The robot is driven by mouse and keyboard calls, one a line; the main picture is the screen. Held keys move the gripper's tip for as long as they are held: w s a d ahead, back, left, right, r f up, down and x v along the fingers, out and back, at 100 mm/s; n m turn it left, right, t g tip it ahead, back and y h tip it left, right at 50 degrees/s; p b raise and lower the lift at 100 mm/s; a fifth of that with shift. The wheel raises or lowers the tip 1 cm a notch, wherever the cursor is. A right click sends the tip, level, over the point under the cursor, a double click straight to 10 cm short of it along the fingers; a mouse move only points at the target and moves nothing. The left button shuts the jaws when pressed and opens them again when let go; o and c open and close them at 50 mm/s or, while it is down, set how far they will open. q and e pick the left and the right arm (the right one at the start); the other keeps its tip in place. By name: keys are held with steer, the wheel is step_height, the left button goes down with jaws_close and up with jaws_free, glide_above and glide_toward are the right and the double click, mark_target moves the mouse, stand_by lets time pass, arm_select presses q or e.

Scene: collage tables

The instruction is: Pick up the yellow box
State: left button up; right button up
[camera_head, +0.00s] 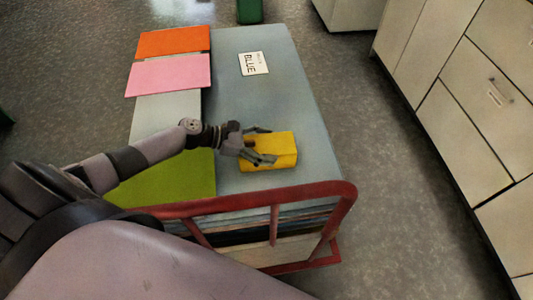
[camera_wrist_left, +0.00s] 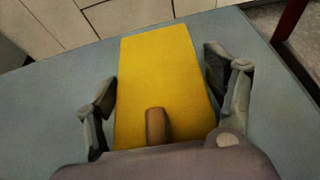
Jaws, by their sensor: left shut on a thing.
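The yellow box (camera_head: 283,146) rests on the blue-grey table top near its front right. In the head view my left gripper (camera_head: 268,146) reaches it from the left, with one finger along its far side and one along its near side. In the left wrist view the yellow box (camera_wrist_left: 160,75) lies between the two fingers of my left gripper (camera_wrist_left: 165,100), and part of its near end is hidden by the gripper. My left gripper is shut on the box. My right gripper is not in view.
Orange (camera_head: 172,41), pink (camera_head: 168,75) and green (camera_head: 170,180) sheets lie along the table's left side. A white card reading BLUE (camera_head: 254,63) lies towards the back. A red rail (camera_head: 290,193) runs along the front edge. Cabinets (camera_head: 455,90) stand at the right, beyond open floor (camera_head: 365,190).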

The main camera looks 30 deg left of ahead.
arm_select(q)
steer(key=shift+f, duration=0.1)
steer(key=c, duration=1.1)
